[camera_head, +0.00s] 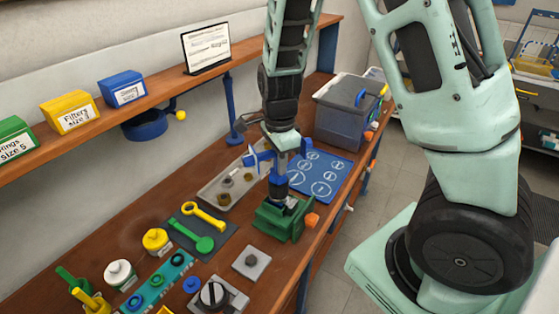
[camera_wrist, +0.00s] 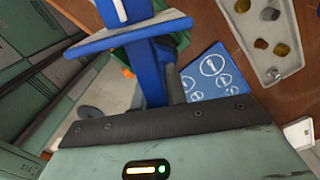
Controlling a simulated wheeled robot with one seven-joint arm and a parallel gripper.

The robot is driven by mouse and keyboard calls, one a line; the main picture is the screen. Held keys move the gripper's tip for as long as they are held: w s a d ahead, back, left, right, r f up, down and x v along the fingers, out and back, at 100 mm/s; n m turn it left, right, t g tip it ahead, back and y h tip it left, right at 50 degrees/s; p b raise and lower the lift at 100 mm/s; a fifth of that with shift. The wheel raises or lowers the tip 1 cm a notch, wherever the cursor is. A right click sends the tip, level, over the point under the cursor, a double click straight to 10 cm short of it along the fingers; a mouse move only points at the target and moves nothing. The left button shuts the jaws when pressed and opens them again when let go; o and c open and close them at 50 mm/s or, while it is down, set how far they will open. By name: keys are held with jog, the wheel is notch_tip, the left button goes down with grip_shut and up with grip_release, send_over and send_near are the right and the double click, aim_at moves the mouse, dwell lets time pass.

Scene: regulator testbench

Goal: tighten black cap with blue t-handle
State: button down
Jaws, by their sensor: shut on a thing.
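A blue T-handle (camera_head: 278,178) stands roughly upright over the green vise (camera_head: 270,222), with its crossbar at the top. My gripper (camera_head: 282,150) is shut on the T-handle from above and behind. The T-handle (camera_wrist: 155,70) also fills the upper middle of the wrist view, close to the gripper's dark front edge. The T-handle's lower end meets a dark part in the vise; I cannot clearly make out the black cap there or tell whether the two are engaged.
A blue mat with white circles (camera_head: 325,177) and a grey bin (camera_head: 345,112) lie beyond the vise. A grey tray (camera_head: 213,193) with small parts is behind it. Green and yellow tools (camera_head: 195,235) lie left. A shelf (camera_head: 150,108) with labelled boxes runs above the bench.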

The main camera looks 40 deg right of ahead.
jog(key=shift+r+m+p, duration=0.1)
jog(key=shift+m+p, duration=2)
jog(key=shift+p, duration=0.1)
jog(key=shift+m+p, duration=2)
jog(key=shift+m, duration=0.3)
dwell(1.0)
jog(key=shift+n, duration=0.3)
jog(key=shift+r+p, duration=1.5)
jog(key=shift+p, duration=0.4)
notch_tip(320, 180, up, 3)
jog(key=shift+f+p, duration=0.2)
jog(key=shift+p, duration=0.9)
jog(key=shift+r, duration=1.1)
